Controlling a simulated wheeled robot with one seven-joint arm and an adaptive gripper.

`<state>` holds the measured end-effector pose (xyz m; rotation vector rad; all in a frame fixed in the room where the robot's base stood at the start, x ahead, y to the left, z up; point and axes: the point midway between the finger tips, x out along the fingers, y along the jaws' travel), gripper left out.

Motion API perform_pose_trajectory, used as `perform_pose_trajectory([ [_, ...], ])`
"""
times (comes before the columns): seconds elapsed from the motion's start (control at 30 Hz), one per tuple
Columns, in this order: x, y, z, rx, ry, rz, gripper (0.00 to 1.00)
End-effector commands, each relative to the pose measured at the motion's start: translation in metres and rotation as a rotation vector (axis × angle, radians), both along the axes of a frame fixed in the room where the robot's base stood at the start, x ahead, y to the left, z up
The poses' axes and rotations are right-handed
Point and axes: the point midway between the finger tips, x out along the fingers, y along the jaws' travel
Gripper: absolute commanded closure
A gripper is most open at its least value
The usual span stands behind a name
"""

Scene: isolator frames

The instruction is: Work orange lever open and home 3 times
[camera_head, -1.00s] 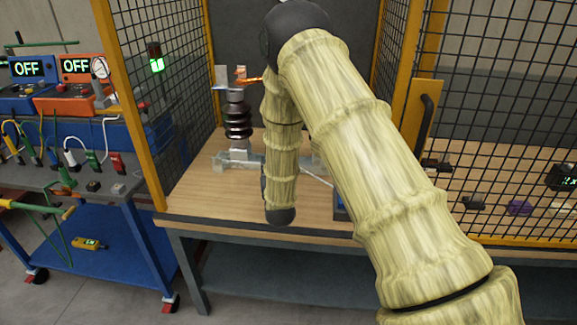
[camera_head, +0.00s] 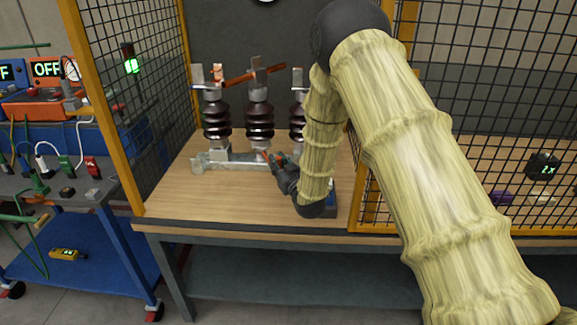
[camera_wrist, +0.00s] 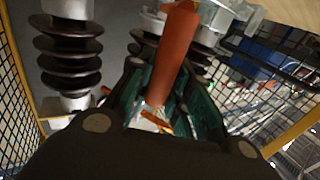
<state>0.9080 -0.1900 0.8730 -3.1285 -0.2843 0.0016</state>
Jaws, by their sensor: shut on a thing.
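The orange lever (camera_wrist: 176,48) stands between my gripper's green-lined fingers in the wrist view, and my gripper (camera_wrist: 158,98) is shut on it. In the head view my gripper (camera_head: 274,162) is low at the front of the isolator's metal base (camera_head: 218,158), with a bit of orange showing at its fingertips. The isolator has dark ribbed insulators (camera_head: 259,117). An orange bar (camera_head: 254,75) spans the tops of the left and middle ones, rising slightly to the right. My forearm partly covers the right insulator (camera_head: 297,118).
Yellow-framed mesh panels (camera_head: 150,85) enclose the wooden bench (camera_head: 215,193) on the left and right. A cart of instruments (camera_head: 65,185) stands outside at left. Bare bench lies left of my gripper.

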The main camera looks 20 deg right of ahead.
Motion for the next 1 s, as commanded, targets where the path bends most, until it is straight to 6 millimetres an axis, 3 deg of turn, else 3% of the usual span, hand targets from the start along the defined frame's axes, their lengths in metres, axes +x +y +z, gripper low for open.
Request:
perform_pose_trajectory([
  [0.57,0.0051,0.011,0.0017,0.001,-0.003,0.018,1.0],
  [0.6,0.0051,0.011,0.0017,0.001,-0.003,0.018,0.73],
  [0.7,0.0048,0.0098,0.0014,0.001,-0.003,0.017,0.57],
  [1.0,0.0039,0.0089,0.0006,0.0,-0.001,0.016,0.57],
])
